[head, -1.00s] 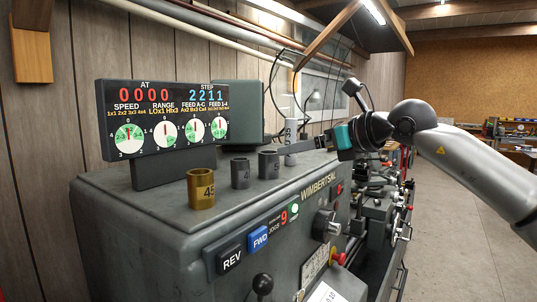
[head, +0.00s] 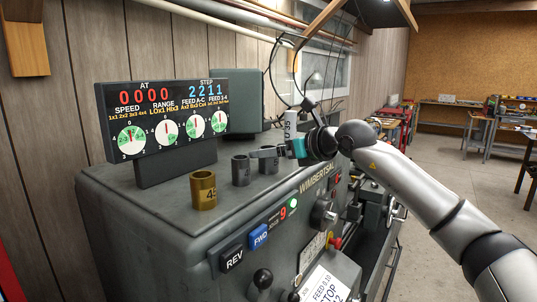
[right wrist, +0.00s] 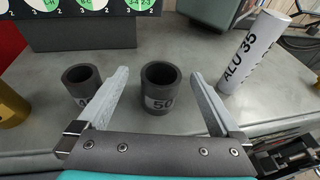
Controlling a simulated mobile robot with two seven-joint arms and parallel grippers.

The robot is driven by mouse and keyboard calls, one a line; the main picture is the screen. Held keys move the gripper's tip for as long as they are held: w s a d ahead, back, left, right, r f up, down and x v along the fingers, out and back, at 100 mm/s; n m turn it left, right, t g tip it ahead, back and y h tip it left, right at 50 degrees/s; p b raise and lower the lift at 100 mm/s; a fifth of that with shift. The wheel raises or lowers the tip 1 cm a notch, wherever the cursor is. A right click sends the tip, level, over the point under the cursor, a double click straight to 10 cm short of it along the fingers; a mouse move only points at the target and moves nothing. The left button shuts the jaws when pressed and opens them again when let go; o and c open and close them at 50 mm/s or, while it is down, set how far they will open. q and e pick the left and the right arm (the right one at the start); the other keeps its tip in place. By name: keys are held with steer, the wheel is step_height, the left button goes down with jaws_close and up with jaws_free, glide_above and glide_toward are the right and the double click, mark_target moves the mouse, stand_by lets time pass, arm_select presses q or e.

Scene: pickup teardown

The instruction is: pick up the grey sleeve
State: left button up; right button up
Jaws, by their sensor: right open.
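Two dark grey sleeves stand upright on top of the grey machine. One, marked 50 (right wrist: 162,88), is ahead of my right gripper and between its fingers as seen in the right wrist view; it also shows in the head view (head: 268,163). The other grey sleeve (right wrist: 82,86), its label partly hidden by the left finger, stands to its left and also shows in the head view (head: 241,171). My right gripper (right wrist: 160,76) is open and empty. In the head view its fingers partly cover the 50 sleeve's upper right. My left gripper is not in view.
A brass sleeve marked 45 (head: 203,190) stands at the left. A tall pale cylinder marked ALU 35 (right wrist: 258,50) stands right of my right gripper. A display panel (head: 165,118) rises behind. The machine top (head: 140,205) is clear at the front left.

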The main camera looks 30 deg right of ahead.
steer(key=shift+x, duration=0.95)
steer(key=shift+c, duration=0.4)
jaws_close()
steer(key=shift+r, duration=0.1)
